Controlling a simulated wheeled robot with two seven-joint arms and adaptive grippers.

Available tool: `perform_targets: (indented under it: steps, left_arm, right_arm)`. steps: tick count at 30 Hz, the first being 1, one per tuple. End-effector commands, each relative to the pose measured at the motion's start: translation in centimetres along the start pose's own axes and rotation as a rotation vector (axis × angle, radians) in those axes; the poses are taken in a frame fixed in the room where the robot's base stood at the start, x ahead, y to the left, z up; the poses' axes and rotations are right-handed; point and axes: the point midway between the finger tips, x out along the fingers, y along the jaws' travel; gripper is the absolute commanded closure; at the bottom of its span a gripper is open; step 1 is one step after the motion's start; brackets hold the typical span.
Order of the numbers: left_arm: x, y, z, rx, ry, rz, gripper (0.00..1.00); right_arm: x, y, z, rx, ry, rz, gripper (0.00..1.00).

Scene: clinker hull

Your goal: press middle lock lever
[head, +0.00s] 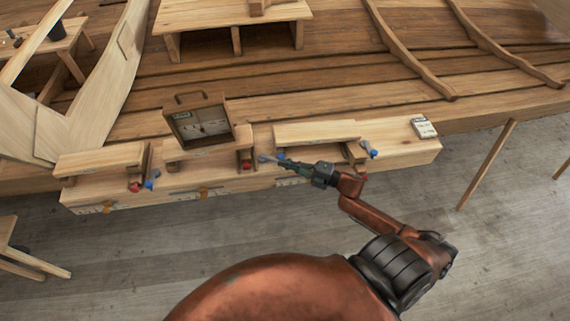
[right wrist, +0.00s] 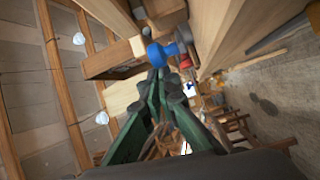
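Along the wooden bench are three pairs of red and blue knobbed levers: left, middle and right. The middle pair has a blue knob (head: 281,157) and a red knob (head: 247,165). My right gripper (head: 268,159) reaches in from the right to this middle pair. In the right wrist view its green fingers (right wrist: 160,76) come together at the tips. A blue knob (right wrist: 160,53) lies just beyond the tips, with a red knob (right wrist: 185,64) to its right. I cannot tell whether the tips touch the blue knob. My left gripper is out of view.
Raised wooden boards (head: 315,132) flank the levers. A small labelled box (head: 423,127) sits at the right end. The plank hull (head: 330,70) rises behind; the floor in front is mostly clear.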

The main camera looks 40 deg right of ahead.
Motion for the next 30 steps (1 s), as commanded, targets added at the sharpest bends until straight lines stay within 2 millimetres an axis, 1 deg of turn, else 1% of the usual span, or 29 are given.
perform_targets:
  steps: [1,5,8,11,18,21,25,30]
  left_arm:
    - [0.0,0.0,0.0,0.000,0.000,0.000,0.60]
    - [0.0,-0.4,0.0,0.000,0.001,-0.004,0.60]
    - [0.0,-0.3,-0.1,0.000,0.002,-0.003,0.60]
    - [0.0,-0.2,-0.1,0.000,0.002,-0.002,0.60]
    - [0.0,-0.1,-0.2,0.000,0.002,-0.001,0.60]
    - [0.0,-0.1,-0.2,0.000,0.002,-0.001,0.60]
    - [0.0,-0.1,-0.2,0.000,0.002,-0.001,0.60]
    - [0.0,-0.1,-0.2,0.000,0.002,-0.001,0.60]
  right_arm:
    - [-0.2,0.5,1.4,-0.005,-0.028,0.001,1.00]
    - [-0.2,0.7,1.4,-0.006,-0.027,0.001,1.00]
    - [-0.1,1.6,1.1,-0.009,-0.024,0.002,1.00]
    - [0.0,3.2,0.6,-0.010,-0.020,0.002,1.00]
    - [0.3,7.5,-0.9,-0.009,-0.006,0.002,1.00]
    - [0.4,8.8,-1.4,-0.008,-0.003,0.000,1.00]
    - [0.4,9.9,-1.7,-0.007,-0.002,0.001,1.00]
    - [0.5,10.2,-1.8,-0.006,-0.001,0.000,1.00]
